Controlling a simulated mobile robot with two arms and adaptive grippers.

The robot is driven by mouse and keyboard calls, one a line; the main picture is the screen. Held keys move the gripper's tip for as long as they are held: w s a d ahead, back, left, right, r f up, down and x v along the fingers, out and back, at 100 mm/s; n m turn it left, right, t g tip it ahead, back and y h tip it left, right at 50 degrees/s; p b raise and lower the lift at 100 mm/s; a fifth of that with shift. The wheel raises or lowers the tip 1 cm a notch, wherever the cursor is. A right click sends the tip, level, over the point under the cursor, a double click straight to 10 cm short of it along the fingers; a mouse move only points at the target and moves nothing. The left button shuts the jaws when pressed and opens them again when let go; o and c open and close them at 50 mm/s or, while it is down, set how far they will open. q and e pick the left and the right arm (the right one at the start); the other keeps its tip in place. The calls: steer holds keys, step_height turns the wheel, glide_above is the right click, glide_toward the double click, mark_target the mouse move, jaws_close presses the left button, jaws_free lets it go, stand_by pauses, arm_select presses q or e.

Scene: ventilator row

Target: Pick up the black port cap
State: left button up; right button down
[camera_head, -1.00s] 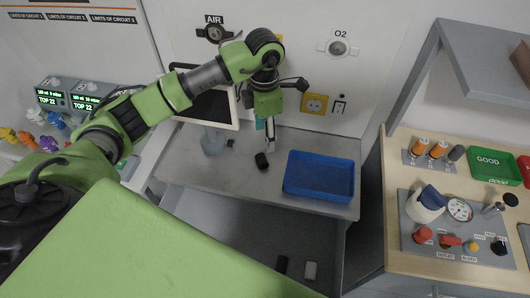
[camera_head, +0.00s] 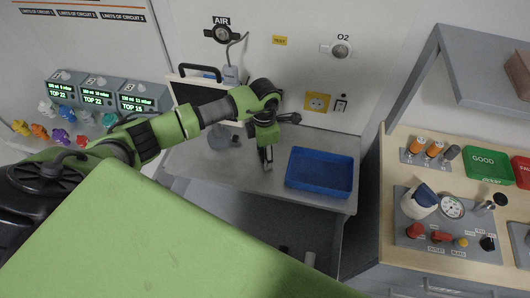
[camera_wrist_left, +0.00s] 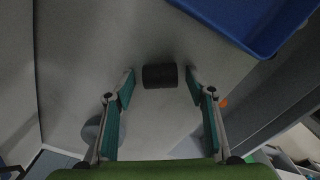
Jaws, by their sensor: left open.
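The black port cap (camera_wrist_left: 160,76) is a short dark ribbed cylinder lying on the grey tabletop in the left wrist view. My left gripper (camera_head: 267,158) points down over the table, left of the blue tray, in the head view. In the wrist view its teal-lined fingers (camera_wrist_left: 159,84) are open, with one tip on each side of the cap and a small gap showing at each side. I cannot tell how far the tips are above the table. In the head view the cap is hidden by the gripper. My right gripper is not in view.
The blue tray (camera_head: 320,190) stands just right of my left gripper and shows in the wrist view (camera_wrist_left: 285,35). A screen and a round grey base (camera_head: 219,138) stand to the left. A wooden bench (camera_head: 395,215) with a fittings panel is at right.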

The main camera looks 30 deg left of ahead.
arm_select(q)
steer(key=c, duration=1)
steer(key=shift+r, duration=0.1)
steer(key=shift+r+b, duration=0.45)
steer(key=shift+b, duration=0.15)
steer(key=s+d+r+b, duration=0.1)
steer(key=s+r+b, duration=0.1)
steer(key=s+r, duration=0.2)
steer(key=s+d+r+b, duration=0.1)
steer(key=s+r+b, duration=0.1)
steer(key=s+r, duration=0.2)
steer(key=s+d+r+b, duration=0.2)
steer(key=s+r, duration=0.2)
steer(key=s, duration=0.1)
steer(key=shift+s+d, duration=0.1)
steer(key=shift+s, duration=0.15)
